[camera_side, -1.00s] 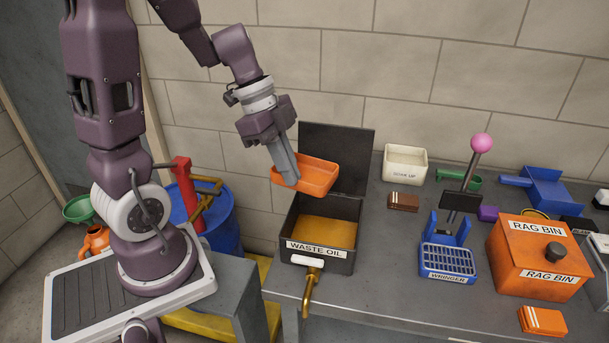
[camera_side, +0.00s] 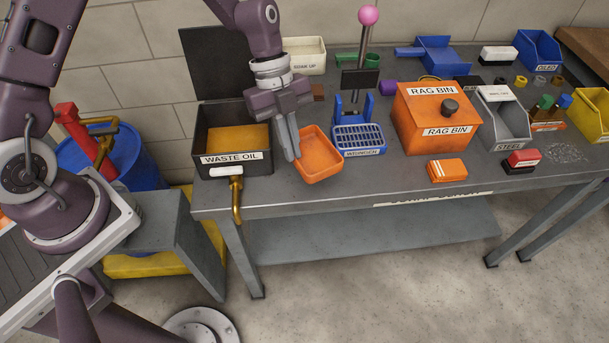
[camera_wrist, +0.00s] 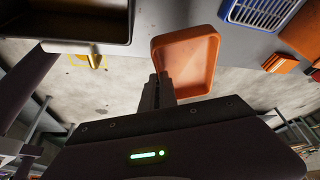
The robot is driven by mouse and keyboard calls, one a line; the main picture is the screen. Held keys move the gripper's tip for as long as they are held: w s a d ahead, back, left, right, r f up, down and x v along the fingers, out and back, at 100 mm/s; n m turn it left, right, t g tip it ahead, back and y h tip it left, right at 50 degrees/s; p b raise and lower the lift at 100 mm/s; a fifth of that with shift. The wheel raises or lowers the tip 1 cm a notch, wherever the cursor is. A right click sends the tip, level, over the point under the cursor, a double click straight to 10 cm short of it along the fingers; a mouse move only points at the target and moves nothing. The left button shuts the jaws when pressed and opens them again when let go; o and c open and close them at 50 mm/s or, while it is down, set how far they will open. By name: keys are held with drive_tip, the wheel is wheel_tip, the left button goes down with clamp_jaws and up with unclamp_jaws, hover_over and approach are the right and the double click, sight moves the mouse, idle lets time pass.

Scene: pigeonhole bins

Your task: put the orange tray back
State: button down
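The orange tray (camera_side: 321,158) is a shallow open tray, empty inside, between the waste oil bin and the wringer in the side view. My gripper (camera_side: 293,155) is shut on its left wall, fingers pointing down. The tray is tilted slightly and appears held above the bench's front part. In the wrist view the tray (camera_wrist: 188,62) extends from my fingertips (camera_wrist: 158,82), with its near-left edge between them. Its exact height above the bench cannot be told.
The black waste oil bin (camera_side: 205,173) with raised lid and brass tap (camera_side: 236,200) stands left. The blue wringer (camera_side: 358,152) and orange rag bin (camera_side: 404,135) stand right. An orange packet (camera_side: 447,176) lies near the bench (camera_side: 385,185) edge. Bare bench lies in front of the wringer.

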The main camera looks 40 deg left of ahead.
wheel_tip(320, 180, down, 8)
drive_tip(key=shift+a+f, duration=0.1)
drive_tip(key=c, duration=1.6)
unclamp_jaws()
drive_tip(key=shift+c, duration=0.2)
drive_tip(key=v, duration=1.2)
drive_tip(key=s+a+r+n+t+y, duration=0.1)
drive_tip(key=s+r+n+t+y, duration=0.1)
drive_tip(key=s+r+n, duration=0.45)
drive_tip(key=s+a+r+n+t+y, duration=0.1)
drive_tip(key=s+a+r+n, duration=0.2)
drive_tip(key=r, duration=0.6)
drive_tip(key=s+a+r+n+t+y, duration=0.1)
drive_tip(key=s+r+n+t, duration=0.3)
drive_tip(key=s+n, duration=0.9)
drive_tip(key=shift+s+r, duration=0.15)
drive_tip(key=shift+r, duration=0.1)
